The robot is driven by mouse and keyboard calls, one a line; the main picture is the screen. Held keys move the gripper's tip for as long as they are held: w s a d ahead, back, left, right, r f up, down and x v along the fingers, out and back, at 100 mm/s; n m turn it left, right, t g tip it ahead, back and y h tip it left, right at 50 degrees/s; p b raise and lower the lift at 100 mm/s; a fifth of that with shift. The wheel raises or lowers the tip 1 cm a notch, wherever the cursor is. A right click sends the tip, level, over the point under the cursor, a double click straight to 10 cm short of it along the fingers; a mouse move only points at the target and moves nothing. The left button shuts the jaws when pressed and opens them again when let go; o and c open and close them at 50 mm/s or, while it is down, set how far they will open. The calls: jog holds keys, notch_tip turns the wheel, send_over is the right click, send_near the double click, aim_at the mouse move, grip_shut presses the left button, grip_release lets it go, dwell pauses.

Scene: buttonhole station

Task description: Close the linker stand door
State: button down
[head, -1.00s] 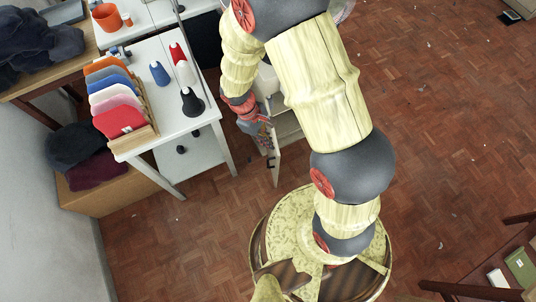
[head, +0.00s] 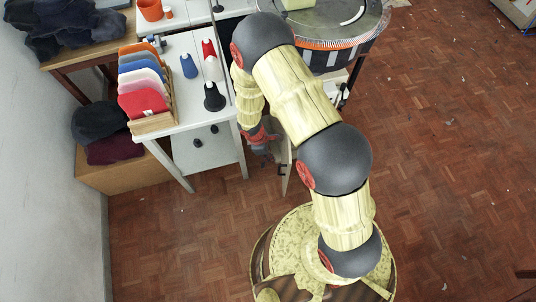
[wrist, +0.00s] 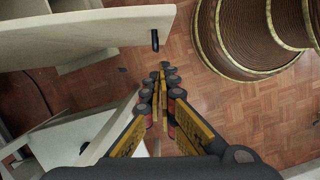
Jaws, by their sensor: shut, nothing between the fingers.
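The linker stand door (head: 288,172) is a pale panel standing open, swung out from the stand under the round linker (head: 325,35). A small dark handle (head: 281,170) sits on its left face. In the wrist view the door (wrist: 85,40) fills the upper left, with its black handle (wrist: 155,40) near its right end. My gripper (head: 264,152) is low beside the door, on the handle side, between it and the white table. In the wrist view my gripper (wrist: 162,82) is shut and empty, its tips apart from the handle. The door's hinge is hidden behind my arm.
A white table (head: 190,120) with thread cones and a rack of coloured fabric pieces stands close on the left. Its leg (head: 240,155) is near my gripper.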

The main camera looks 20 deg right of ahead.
jog(key=s+d+f+b, duration=0.1)
jog(key=d+f+b, duration=0.2)
jog(key=d+f, duration=0.1)
jog(key=shift+s+d+f, duration=0.15)
jog(key=shift+d, duration=0.25)
jog(key=shift+d, duration=0.15)
